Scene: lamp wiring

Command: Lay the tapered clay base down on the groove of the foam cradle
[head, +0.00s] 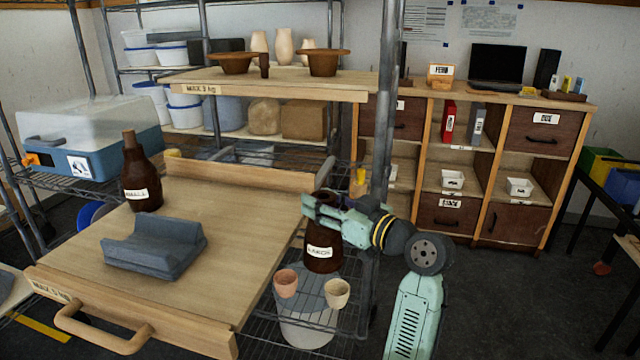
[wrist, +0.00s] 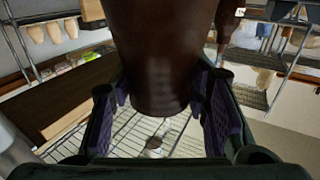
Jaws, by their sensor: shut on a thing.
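The tapered clay base (head: 322,258) is a dark brown bottle shape with a white label. It is roughly upright, just right of the pull-out wooden board. My gripper (head: 322,208) is shut on its upper part, which the fingers partly hide. In the wrist view the brown body (wrist: 155,60) sits between the two purple-padded fingers of my gripper (wrist: 160,100). The foam cradle (head: 155,248) is a blue-grey block with an empty groove along its top. It lies on the left part of the board, well away from my gripper.
A second brown labelled bottle (head: 141,180) stands on the board (head: 215,280) behind the cradle. The board has a low back rail and a front handle (head: 100,328). A pink cup (head: 286,283) and a cream cup (head: 337,293) are below the held base. The board's right half is clear.

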